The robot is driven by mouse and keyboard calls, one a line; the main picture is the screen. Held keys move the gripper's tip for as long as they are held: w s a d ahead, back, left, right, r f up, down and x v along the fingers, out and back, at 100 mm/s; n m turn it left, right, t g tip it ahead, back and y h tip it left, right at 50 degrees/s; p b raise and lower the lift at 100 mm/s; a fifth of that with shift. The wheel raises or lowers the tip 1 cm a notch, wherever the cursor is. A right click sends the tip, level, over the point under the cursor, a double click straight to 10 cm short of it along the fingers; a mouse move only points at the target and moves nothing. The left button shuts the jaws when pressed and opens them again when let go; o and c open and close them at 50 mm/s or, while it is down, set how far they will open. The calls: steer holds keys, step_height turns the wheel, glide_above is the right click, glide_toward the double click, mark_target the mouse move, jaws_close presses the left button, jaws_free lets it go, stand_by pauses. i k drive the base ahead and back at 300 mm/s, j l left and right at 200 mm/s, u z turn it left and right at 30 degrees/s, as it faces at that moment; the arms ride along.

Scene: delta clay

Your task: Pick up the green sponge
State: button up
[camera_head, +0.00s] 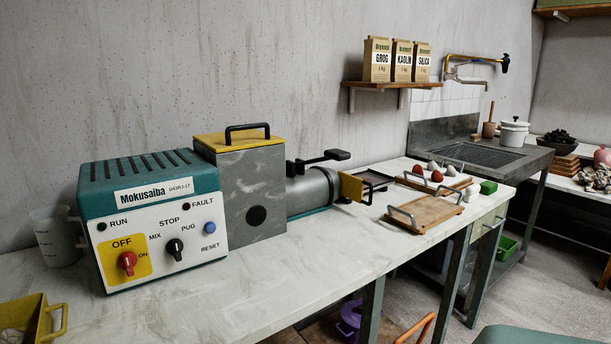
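My gripper is not in view.
A teal and grey machine (150,215) with switches fills the left of the worktop (300,287), its barrel reaching toward the trays. Red and pale lumps (437,176) lie left of the block. A sink (485,150) stands beyond. A yellow bin (30,318) is at lower left.

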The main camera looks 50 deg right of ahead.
mark_target(488, 188)
steer(key=z, duration=2.6)
steer(key=i+l+u, duration=0.55)
steer(key=i+l, duration=0.2)
steer(key=i+l+u, duration=0.25)
steer(key=i+l, duration=0.15)
steer(key=i+l+u, duration=0.25)
steer(key=l, duration=0.4)
steer(key=i, duration=0.85)
